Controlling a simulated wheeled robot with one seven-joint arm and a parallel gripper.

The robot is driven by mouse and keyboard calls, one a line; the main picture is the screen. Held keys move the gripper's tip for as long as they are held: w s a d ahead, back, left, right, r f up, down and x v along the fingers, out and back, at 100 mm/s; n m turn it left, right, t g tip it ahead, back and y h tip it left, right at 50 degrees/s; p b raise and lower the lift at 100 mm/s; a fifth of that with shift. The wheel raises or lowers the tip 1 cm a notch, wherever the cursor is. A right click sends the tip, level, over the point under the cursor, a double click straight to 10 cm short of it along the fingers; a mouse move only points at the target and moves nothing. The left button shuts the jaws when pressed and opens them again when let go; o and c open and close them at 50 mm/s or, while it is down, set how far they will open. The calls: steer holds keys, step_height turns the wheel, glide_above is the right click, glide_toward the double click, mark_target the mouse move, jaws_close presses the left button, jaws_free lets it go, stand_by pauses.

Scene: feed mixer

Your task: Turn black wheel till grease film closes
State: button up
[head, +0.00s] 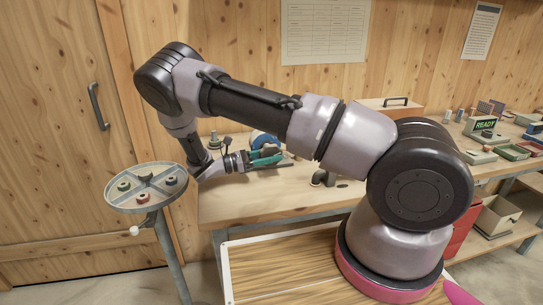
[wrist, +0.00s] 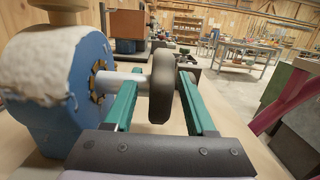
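In the wrist view the black wheel (wrist: 163,88) is seen edge-on, at the end of a grey shaft (wrist: 125,82). The shaft comes out of a blue housing (wrist: 92,60) with a rough whitish layer (wrist: 40,65) over its top and front. I cannot tell whether this layer is the grease film. My gripper (wrist: 160,85) has its two green fingers spread, one on each side of the wheel. A gap shows between the left finger and the wheel; the right finger is close to it. In the head view my gripper (head: 268,157) is at the blue housing (head: 262,139); the wheel is not clear there.
A round tray (head: 119,200) with several small ring-shaped parts stands left of the workbench (head: 235,210). A box with a black handle (head: 390,104), a READY display (head: 485,124) and small trays are to the right. My arm spans the bench. Bare bench top lies in front of my gripper.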

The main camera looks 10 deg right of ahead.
step_height(320, 180, up, 10)
stand_by(0.7)
steer(key=s+d+r+m+g+y, duration=0.4)
steer(key=s+d+r+m+y, duration=0.4)
steer(key=y, duration=0.4)
steer(key=s+a+r+m+t+y, duration=0.2)
steer(key=s+r+m+t+y, duration=0.7)
steer(key=s+r+m, duration=0.5)
steer(key=shift+s+r+t, duration=0.15)
steer(key=shift+r+t, duration=0.95)
steer(key=shift+r, duration=0.8)
